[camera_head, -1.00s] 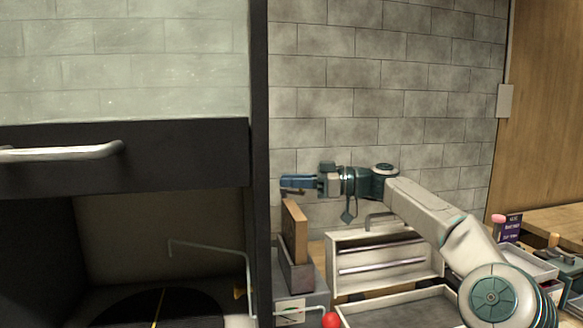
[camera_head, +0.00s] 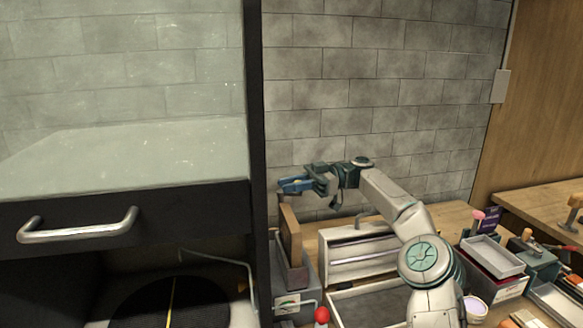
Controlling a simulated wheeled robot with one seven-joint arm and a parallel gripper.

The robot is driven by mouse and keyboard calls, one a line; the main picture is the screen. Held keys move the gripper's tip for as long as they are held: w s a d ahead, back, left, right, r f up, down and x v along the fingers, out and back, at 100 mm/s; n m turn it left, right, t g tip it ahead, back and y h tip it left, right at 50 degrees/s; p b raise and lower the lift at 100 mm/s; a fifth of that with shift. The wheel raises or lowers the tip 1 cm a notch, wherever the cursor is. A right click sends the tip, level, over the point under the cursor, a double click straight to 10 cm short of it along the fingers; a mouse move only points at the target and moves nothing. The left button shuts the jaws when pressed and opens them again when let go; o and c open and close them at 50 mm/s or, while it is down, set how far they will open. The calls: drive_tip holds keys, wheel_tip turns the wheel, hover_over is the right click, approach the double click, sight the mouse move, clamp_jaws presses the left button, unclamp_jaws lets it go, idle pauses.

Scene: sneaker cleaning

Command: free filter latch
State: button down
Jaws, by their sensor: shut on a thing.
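A tan upright panel (camera_head: 291,234), which looks like the filter, stands in a narrow grey holder (camera_head: 292,275) just right of the black cabinet post. My gripper (camera_head: 287,187), with blue fingers pointing left, is just above the panel's top edge. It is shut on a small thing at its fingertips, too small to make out. I cannot tell whether the gripper touches the panel. No latch can be made out clearly.
The black-framed cabinet with a glass front and a metal handle (camera_head: 78,226) fills the left. A red knob (camera_head: 322,315) is at the bottom. Trays (camera_head: 492,255) and tools crowd the right.

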drive_tip(key=shift+w+r+n+g+h+p, duration=0.3)
drive_tip(key=shift+n+g+p, duration=0.4)
drive_tip(key=shift+p, duration=1.7)
drive_tip(key=shift+s+f+g+h+p, duration=0.1)
drive_tip(key=shift+f+g+h+p, duration=0.15)
drive_tip(key=shift+g+p, duration=0.2)
drive_tip(key=c, duration=1.3)
unclamp_jaws()
drive_tip(key=shift+r, duration=0.5)
wheel_tip(320, 180, up, 3)
drive_tip(key=shift+f+p, duration=0.15)
drive_tip(key=shift+p, duration=0.2)
drive_tip(key=s+d+r+p, duration=0.1)
drive_tip(key=s+d+r, duration=0.2)
drive_tip(key=d+r, duration=0.4)
drive_tip(key=d, duration=0.4)
drive_tip(key=shift+d+r, duration=0.15)
drive_tip(key=shift+r, duration=0.05)
